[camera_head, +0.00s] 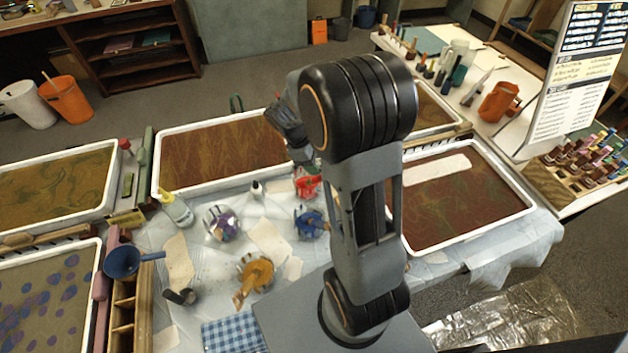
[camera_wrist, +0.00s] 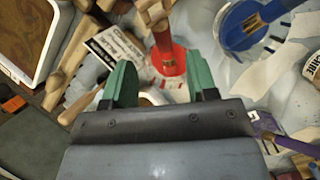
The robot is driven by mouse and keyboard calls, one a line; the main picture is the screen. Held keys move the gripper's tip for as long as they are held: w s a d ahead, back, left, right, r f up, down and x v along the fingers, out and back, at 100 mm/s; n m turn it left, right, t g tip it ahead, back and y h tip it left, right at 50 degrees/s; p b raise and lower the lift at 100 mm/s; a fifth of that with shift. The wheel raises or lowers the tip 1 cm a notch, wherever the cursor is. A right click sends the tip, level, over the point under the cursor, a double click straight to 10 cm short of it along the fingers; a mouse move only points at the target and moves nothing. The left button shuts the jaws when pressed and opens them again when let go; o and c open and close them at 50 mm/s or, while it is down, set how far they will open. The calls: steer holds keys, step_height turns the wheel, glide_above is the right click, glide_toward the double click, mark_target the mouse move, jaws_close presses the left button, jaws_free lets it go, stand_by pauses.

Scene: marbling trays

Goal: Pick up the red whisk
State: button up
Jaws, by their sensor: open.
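A red piece (camera_wrist: 172,66) that looks like the red whisk shows in the wrist view, just beyond my fingertips and between them in the picture. In the head view a red thing (camera_head: 307,187) lies on the pale sheet, partly hidden beside my arm. My gripper (camera_wrist: 160,84) has green fingers set apart, with nothing held between them. I cannot tell the exact gap from the fingertips to the red piece. In the head view my arm hides the fingertips.
A blue pot or dish (camera_wrist: 236,36) is right of the red piece, and a blue thing (camera_head: 311,222) shows in the head view. An orange-brown thing (camera_head: 257,273) and a silvery round thing (camera_head: 221,223) are nearby. White-rimmed trays (camera_head: 156,172) surround the sheet.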

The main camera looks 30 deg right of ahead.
mark_target(317, 179)
steer(key=shift+s+x, duration=0.15)
steer(key=shift+x, duration=1.75)
steer(key=shift+s+x, duration=0.1)
steer(key=shift+x, duration=1.8)
steer(key=shift+c, duration=0.3)
steer(key=c, duration=0.8)
steer(key=shift+r, duration=0.1)
